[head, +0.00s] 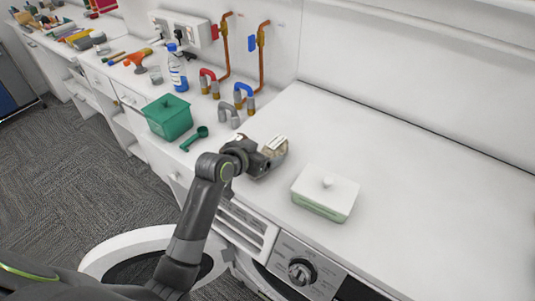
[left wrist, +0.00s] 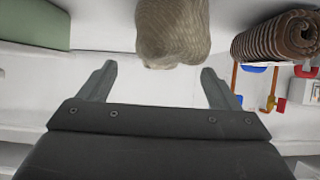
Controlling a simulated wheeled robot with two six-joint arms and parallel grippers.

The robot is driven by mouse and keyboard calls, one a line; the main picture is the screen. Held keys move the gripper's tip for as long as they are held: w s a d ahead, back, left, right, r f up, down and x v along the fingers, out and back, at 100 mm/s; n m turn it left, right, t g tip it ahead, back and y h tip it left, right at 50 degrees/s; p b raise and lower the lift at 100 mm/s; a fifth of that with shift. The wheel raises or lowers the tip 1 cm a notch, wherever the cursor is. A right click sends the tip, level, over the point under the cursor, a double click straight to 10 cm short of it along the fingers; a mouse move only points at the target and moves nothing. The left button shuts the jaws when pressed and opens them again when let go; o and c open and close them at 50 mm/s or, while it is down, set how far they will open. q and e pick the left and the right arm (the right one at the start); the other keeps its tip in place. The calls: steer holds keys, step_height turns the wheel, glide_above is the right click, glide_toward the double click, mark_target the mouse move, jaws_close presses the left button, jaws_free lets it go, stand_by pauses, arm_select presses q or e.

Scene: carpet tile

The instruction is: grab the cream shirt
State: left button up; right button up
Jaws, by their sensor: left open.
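A cream, lumpy bundle of cloth (left wrist: 172,30), which looks like the cream shirt, shows at the top middle of the left wrist view. It lies beyond the fingertips and between their lines, apart from both fingers. In the head view a cream patch (head: 276,146) shows just past my left gripper (head: 262,163), which hides much of it. My left gripper (left wrist: 160,82) is open, with nothing between its fingers, low over the white counter. My right gripper is not in view.
A brown ribbed roll (left wrist: 280,38) lies right of the cream bundle. A white-lidded box (head: 325,192) stands on the counter (head: 420,170), which is clear further right. A green bin (head: 168,118), green scoop (head: 194,139) and copper pipes (head: 225,50) stand left. The washer door (head: 115,246) is open below.

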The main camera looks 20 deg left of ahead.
mark_target(267, 150)
arm_select(q)
steer(key=shift+p+x, duration=0.45)
steer(key=shift+x, duration=1.2)
steer(key=shift+c, duration=0.5)
steer(key=shift+r, duration=0.1)
steer(key=c, duration=1.1)
